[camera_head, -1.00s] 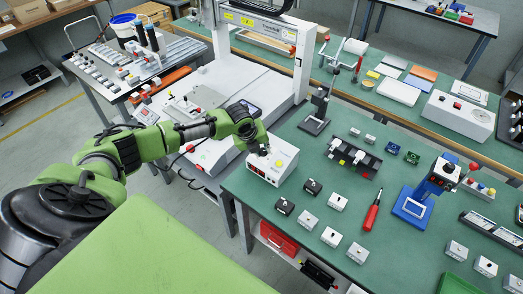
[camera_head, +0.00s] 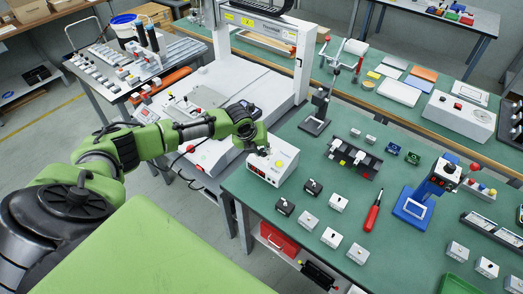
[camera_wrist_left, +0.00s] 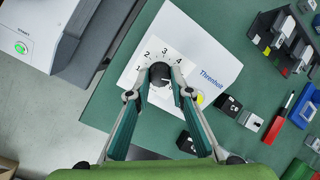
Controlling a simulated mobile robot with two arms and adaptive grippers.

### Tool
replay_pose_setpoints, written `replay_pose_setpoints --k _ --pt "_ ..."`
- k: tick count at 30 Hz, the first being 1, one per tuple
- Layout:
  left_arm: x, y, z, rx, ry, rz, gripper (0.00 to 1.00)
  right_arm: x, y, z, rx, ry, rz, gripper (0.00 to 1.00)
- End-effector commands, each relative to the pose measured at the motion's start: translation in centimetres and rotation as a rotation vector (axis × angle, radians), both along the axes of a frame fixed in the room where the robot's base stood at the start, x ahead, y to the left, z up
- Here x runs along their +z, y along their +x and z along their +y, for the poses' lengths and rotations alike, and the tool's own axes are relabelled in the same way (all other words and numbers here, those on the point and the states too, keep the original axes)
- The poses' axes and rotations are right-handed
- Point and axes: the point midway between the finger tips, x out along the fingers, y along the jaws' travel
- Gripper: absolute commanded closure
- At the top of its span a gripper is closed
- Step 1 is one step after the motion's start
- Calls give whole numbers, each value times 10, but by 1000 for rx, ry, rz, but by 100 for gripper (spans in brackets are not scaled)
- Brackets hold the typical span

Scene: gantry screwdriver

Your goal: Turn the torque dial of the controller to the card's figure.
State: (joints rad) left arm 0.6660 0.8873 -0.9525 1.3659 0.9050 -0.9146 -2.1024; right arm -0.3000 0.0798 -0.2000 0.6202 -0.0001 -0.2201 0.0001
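The controller (camera_head: 283,167) is a white box with a red display on its front, at the left end of the green bench. In the left wrist view its top (camera_wrist_left: 205,60) reads "Threnholt". Its dark round torque dial (camera_wrist_left: 160,75) has figures around it; 2, 3 and 4 are readable. My left gripper (camera_wrist_left: 160,71) is over the dial, with one fingertip against each side of it. The fingers partly cover the scale. In the head view the gripper (camera_head: 264,151) hides most of the dial. I cannot make out the card or its figure. My right gripper is out of view.
Small black and white boxes (camera_head: 308,218) stand in front of the controller. A red screwdriver (camera_head: 372,212) and a blue stand (camera_head: 412,207) are further right. The white gantry machine (camera_head: 232,85) is behind and left.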

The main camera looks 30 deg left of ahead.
Motion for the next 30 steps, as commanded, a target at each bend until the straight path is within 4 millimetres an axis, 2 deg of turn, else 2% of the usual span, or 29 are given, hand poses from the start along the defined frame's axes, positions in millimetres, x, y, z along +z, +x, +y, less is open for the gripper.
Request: replay_pose_setpoints --k 2,11,16,20,30 --pt "-1 -1 -1 -1 -1 2 63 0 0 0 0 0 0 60" --pt "0 0 0 1 -1 1 63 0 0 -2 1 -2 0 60" --pt "7 -3 0 1 -1 -1 63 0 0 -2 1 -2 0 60" --pt "23 -11 1 -1 1 -1 63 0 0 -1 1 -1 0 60" --pt "80 -39 2 -1 1 -1 63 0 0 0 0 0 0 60"
